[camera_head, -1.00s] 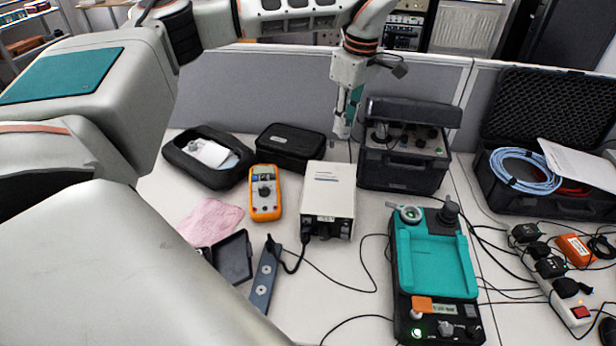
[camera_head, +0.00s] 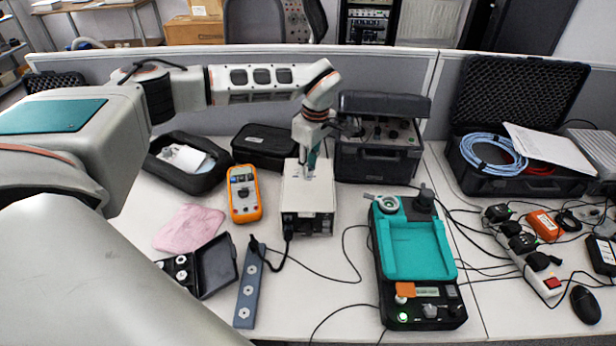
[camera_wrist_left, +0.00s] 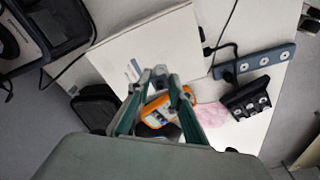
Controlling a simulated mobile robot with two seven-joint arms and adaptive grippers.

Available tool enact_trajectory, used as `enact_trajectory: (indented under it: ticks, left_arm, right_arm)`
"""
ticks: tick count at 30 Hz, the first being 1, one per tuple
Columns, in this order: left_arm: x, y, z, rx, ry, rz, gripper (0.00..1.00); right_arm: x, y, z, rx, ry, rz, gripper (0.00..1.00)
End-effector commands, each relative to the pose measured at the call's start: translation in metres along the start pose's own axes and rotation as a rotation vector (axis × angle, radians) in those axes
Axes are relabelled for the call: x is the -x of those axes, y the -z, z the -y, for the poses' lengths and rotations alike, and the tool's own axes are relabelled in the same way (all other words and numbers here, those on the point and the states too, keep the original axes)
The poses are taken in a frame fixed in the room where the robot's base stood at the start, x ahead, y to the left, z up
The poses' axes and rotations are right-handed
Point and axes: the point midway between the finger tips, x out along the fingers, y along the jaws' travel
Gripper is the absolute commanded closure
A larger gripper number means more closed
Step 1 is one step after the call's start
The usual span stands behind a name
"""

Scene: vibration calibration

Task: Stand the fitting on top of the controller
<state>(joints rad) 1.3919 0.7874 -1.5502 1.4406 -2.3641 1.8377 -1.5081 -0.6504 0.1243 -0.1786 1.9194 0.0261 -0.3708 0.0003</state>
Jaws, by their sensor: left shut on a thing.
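The controller, a white box (camera_head: 308,190), stands in the middle of the desk, with a dark front panel and a cable plugged in there. Its pale top (camera_wrist_left: 145,45) fills the upper middle of the left wrist view. My left gripper (camera_head: 311,170) points down over this top, its fingertips at or just above the surface. In the left wrist view its green-sided fingers (camera_wrist_left: 158,78) are closed together around a small grey fitting (camera_wrist_left: 159,71), mostly hidden by the fingertips. I cannot tell whether the fitting touches the top. My right gripper is not in view.
An orange multimeter (camera_head: 244,194) lies left of the controller and a black instrument case (camera_head: 378,160) stands behind right. A teal-topped device (camera_head: 416,250) is at front right. A grey bar (camera_head: 250,290) and an open small case (camera_head: 216,264) lie in front. Cables cross the desk.

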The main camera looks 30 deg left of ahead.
Motion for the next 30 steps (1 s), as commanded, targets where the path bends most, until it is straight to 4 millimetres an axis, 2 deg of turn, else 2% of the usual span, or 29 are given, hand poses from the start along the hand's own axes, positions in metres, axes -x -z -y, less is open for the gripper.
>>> enact_trajectory:
  ticks: [5, 13, 25, 26, 27, 30]
  left_arm:
    - [-0.01, -0.002, 0.0, 0.0, -0.001, 0.001, 1.0]
    - [-0.042, -0.006, 0.0, 0.0, 0.0, 0.001, 1.0]
    - [-0.047, -0.006, 0.0, 0.0, -0.002, 0.0, 1.0]
    - [-0.047, -0.006, 0.0, 0.0, -0.001, 0.0, 0.72]
    - [-0.047, -0.006, 0.0, 0.0, -0.001, 0.0, 0.63]
    - [-0.047, -0.006, 0.0, 0.0, -0.001, 0.0, 0.63]
  right_arm:
    - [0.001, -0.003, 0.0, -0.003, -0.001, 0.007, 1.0]
    - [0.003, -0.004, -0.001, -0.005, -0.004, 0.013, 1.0]
    - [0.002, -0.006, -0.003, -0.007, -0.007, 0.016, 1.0]
    - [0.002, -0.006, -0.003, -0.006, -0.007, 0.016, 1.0]
    - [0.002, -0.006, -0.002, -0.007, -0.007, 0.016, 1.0]
    - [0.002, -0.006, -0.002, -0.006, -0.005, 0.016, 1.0]
